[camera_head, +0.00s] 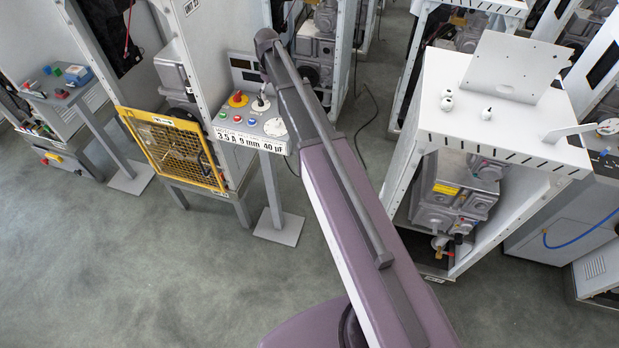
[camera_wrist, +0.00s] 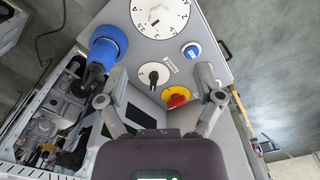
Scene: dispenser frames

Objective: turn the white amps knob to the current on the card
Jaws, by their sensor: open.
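The large white dial (camera_wrist: 160,14) with a printed number scale is at the top edge of the wrist view, partly cut off. It also shows in the head view (camera_head: 275,127), beside my arm. Whether it is the amps knob I cannot tell; its reading is too small. The card (camera_head: 247,140) on the panel's front edge reads 3.5 A, 9 mm, 40 µF. My gripper (camera_wrist: 162,83) is open and empty, its fingers spread on either side of a smaller white dial with a black knob (camera_wrist: 153,77). The large dial lies beyond the fingertips. In the head view the gripper cannot be made out.
A blue cylinder (camera_wrist: 108,45) stands near the left finger. A yellow mesh guard (camera_head: 170,148) is left of the panel; open floor (camera_head: 150,270) lies in front.

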